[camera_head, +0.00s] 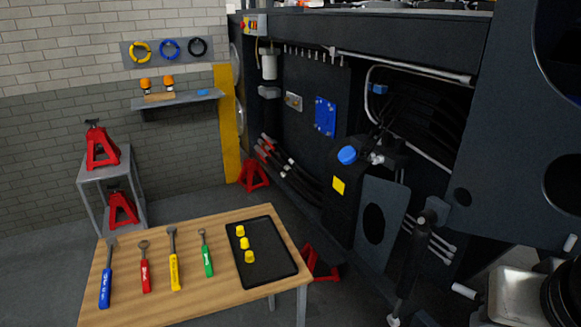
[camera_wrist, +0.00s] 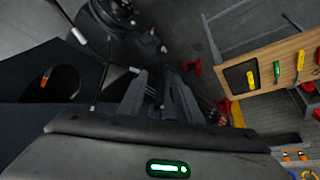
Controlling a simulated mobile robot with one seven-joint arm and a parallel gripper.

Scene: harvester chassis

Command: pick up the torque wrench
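Several hand tools lie in a row on a wooden table (camera_head: 205,306): a blue-handled one (camera_head: 105,288), a red-handled one (camera_head: 146,278), a yellow-handled one (camera_head: 175,272) and a green-handled one (camera_head: 208,260). I cannot tell for sure from their shapes which is the torque wrench. In the wrist view the table shows at the right, with the green (camera_wrist: 277,71) and yellow (camera_wrist: 300,62) handles in sight. My gripper (camera_wrist: 158,88) has its two grey fingers apart with nothing held between them. It is well away from the tools.
The dark chassis (camera_head: 310,120) stands to the right. Red jack stands (camera_head: 102,150) sit on a grey stand (camera_head: 92,185) at left. A shelf (camera_head: 178,102) hangs on the wall.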

